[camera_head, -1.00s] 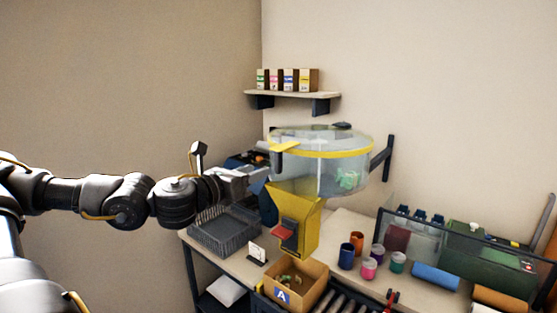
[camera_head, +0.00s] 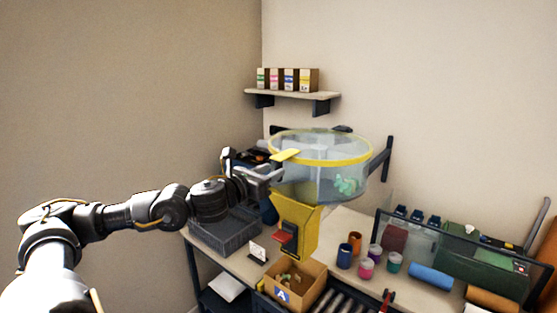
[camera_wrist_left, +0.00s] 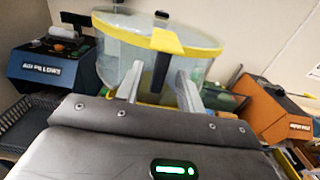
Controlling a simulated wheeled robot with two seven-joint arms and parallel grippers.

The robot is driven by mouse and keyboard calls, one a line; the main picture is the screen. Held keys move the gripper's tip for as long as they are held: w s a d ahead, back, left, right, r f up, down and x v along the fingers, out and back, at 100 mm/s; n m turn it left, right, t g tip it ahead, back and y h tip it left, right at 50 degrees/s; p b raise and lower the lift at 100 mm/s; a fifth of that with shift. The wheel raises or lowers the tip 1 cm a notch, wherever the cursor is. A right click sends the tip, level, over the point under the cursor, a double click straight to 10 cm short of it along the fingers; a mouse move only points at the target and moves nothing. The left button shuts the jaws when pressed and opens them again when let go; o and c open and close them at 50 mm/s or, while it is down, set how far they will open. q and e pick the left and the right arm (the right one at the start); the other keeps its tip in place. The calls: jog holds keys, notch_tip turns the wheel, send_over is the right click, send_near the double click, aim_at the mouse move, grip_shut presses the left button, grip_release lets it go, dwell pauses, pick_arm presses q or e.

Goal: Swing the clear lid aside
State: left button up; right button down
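The clear lid (camera_head: 328,146) has a yellow rim and sits on top of the clear round hopper (camera_head: 312,182). A yellow tab (camera_head: 285,155) sticks out from the rim on the left; it also shows in the left wrist view (camera_wrist_left: 166,41). My left gripper (camera_head: 279,173) is just below and left of the tab. In the left wrist view my left gripper (camera_wrist_left: 158,80) has its two fingers spread, with nothing clearly held between them. Whether a finger touches the rim or tab I cannot tell. My right gripper is out of view.
A yellow chute (camera_head: 302,222) stands under the hopper, above an open carton (camera_head: 308,275). A grey basket (camera_head: 228,236) stands below my left arm. Colored cups (camera_head: 354,243) stand on the right. A shelf (camera_head: 290,94) with small boxes hangs above.

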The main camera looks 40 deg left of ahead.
aim_at(276, 169)
pick_arm(q)
jog(key=shift+w+p, duration=0.8)
jog(key=shift+w, duration=1.2)
grip_shut()
jog(key=shift+f, duration=0.1)
